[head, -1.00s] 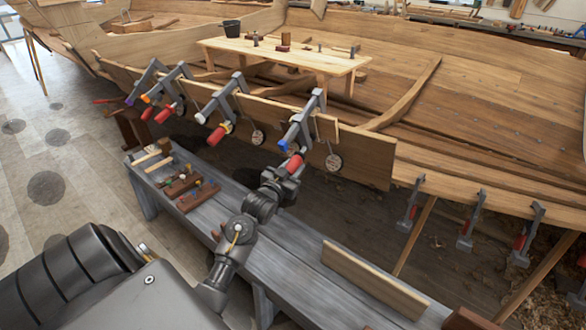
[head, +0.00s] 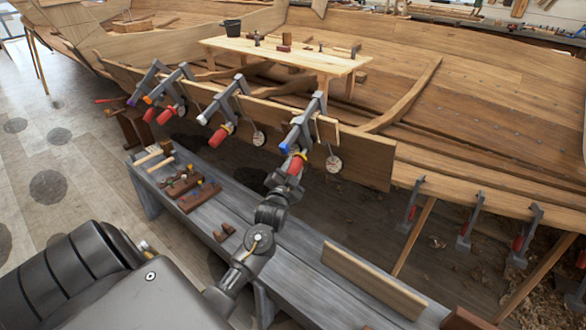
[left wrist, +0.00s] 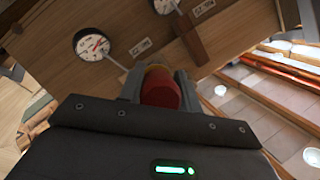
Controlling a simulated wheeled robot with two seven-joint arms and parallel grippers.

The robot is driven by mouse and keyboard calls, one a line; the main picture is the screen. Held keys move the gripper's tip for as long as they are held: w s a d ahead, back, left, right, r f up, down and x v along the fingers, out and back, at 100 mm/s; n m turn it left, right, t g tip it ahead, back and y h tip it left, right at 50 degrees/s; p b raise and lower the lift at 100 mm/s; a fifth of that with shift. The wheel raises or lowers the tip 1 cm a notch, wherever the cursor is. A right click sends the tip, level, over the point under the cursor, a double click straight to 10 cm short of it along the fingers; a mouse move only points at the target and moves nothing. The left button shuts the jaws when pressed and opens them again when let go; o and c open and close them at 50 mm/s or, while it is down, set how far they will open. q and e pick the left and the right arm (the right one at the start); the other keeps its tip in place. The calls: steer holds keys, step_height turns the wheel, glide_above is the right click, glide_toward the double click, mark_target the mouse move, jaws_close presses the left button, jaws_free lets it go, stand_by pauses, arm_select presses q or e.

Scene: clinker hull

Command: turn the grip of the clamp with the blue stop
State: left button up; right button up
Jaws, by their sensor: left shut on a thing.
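The clamp with the blue stop (head: 284,149) is the rightmost of the clamps on the hull plank in the head view. Its grey bar slants down from the plank's upper edge. Its red grip (head: 296,166) hangs at the lower end. My left gripper (head: 291,172) reaches up from below and is shut on this grip. In the left wrist view the red grip (left wrist: 160,89) sits between the two fingers, with a yellowish part behind it. The fingers partly hide the grip. My right gripper is not in view.
Other clamps with red grips (head: 221,133) stand to the left along the plank (head: 365,160). Round dials hang beside the clamps, one (head: 333,163) close to the right of the held grip. A grey bench (head: 300,262) with tools and blocks lies below.

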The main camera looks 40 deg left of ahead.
arm_select(q)
steer(key=shift+m+y, duration=0.3)
steer(key=shift+m, duration=0.2)
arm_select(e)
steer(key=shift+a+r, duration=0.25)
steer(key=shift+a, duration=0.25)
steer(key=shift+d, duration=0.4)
arm_select(q)
steer(key=o, duration=1)
